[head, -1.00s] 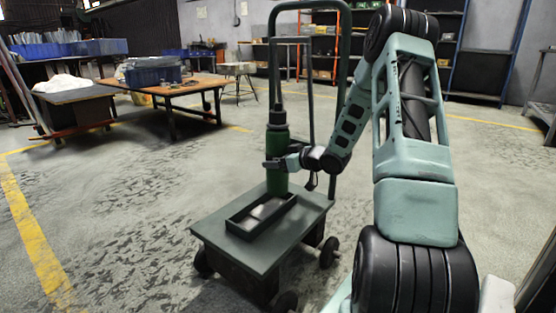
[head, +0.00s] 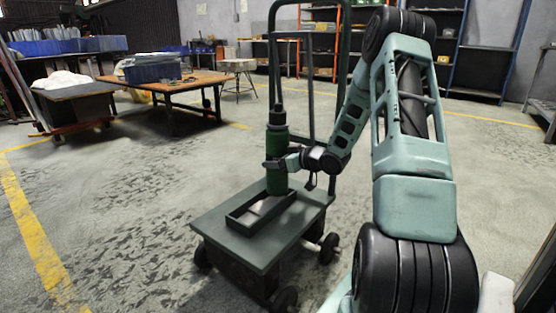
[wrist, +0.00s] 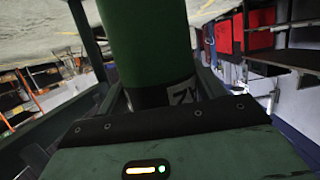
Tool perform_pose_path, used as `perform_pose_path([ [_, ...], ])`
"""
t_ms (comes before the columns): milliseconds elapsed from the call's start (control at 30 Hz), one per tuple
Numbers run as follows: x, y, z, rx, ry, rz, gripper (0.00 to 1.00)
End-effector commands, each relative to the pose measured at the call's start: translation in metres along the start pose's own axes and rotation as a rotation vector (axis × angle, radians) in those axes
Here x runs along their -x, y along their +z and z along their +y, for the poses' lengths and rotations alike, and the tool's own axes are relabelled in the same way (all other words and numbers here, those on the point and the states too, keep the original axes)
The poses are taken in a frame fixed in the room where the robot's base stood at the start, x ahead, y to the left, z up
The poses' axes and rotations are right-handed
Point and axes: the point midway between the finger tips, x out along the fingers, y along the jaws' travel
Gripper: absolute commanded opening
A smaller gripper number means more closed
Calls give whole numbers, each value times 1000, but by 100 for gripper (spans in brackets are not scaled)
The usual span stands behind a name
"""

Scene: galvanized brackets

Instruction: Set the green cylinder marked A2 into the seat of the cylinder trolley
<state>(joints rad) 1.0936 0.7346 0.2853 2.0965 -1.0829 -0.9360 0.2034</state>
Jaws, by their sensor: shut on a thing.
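The green cylinder (head: 277,145), with a dark neck and cap, stands upright in my gripper (head: 277,163). My gripper is shut on its body from the right. The cylinder trolley (head: 215,224) is a dark green cart with a tall tube handle. Its seat (head: 241,221) is a low-walled rectangular frame on the deck. The cylinder's lower end overlaps the far end of the seat in the head view; I cannot tell whether it touches. In the wrist view the cylinder (wrist: 150,40) fills the upper middle, and a partly hidden pale label (wrist: 185,95) shows.
The trolley handle (head: 347,90) rises close behind the cylinder and my arm. A wooden table (head: 190,85) with a blue bin stands at the back left. Shelves (head: 485,70) line the back wall. The floor left of the trolley is clear.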

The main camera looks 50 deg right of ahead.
Motion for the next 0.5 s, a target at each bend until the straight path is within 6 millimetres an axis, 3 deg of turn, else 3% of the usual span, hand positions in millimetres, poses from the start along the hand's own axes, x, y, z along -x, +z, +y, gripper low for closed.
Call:
perform_pose_path([
  [500,-5,11,0,3,0,8,0],
])
